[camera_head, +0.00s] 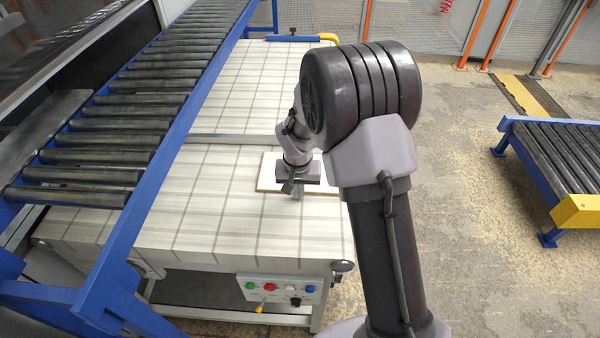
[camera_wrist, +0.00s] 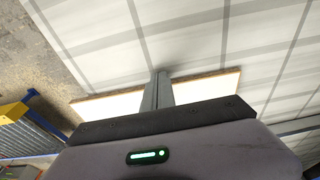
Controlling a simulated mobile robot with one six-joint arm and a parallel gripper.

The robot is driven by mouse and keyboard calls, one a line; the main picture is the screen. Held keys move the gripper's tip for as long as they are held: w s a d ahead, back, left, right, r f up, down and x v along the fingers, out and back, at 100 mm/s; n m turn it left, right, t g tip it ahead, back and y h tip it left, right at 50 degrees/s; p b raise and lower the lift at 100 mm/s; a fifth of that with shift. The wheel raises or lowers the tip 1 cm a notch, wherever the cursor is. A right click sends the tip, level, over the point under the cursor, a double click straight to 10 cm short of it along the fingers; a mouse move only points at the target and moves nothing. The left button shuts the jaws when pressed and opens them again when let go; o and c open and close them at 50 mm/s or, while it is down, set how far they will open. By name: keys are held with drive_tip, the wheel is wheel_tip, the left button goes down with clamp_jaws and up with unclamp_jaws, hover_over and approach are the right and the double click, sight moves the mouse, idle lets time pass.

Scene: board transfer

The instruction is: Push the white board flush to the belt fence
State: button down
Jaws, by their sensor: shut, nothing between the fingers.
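The white board (camera_head: 268,172) lies flat on the light, grid-patterned belt table near its right edge. It has a thin brown edge, and my arm hides part of it in the head view. In the wrist view the board (camera_wrist: 108,106) shows on both sides of my fingers. My gripper (camera_head: 298,192) points down at the board and is shut with nothing held. In the wrist view the closed fingers (camera_wrist: 160,82) reach over the board to its brown edge; I cannot tell whether they touch it. A grey metal bar, perhaps the fence (camera_head: 228,139), crosses the belt beyond the board.
A blue-framed roller conveyor (camera_head: 95,150) runs along the left, above the table. A panel with coloured buttons (camera_head: 282,289) is on the table's front. Another roller conveyor (camera_head: 555,160) stands at the right. The belt's front left area is clear.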

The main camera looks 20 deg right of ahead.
drive_tip(key=shift+w+d+p, duration=0.15)
drive_tip(key=shift+w+d, duration=0.1)
drive_tip(key=shift+w, duration=0.45)
drive_tip(key=shift+w+d+p, duration=0.2)
drive_tip(key=shift+w, duration=0.55)
drive_tip(key=shift+w+d+p, duration=0.15)
drive_tip(key=shift+w+d, duration=0.1)
drive_tip(key=shift+w, duration=0.45)
drive_tip(key=shift+s+a+b, duration=0.2)
drive_tip(key=shift+s+b, duration=0.05)
drive_tip(key=shift+s, duration=0.35)
drive_tip(key=shift+s+a+b, duration=0.2)
drive_tip(key=shift+s+b, duration=0.05)
drive_tip(key=shift+s, duration=0.35)
wheel_tip(320, 180, up, 7)
drive_tip(key=p, duration=0.4)
drive_tip(key=shift+r+p, duration=0.1)
drive_tip(key=shift+p, duration=0.2)
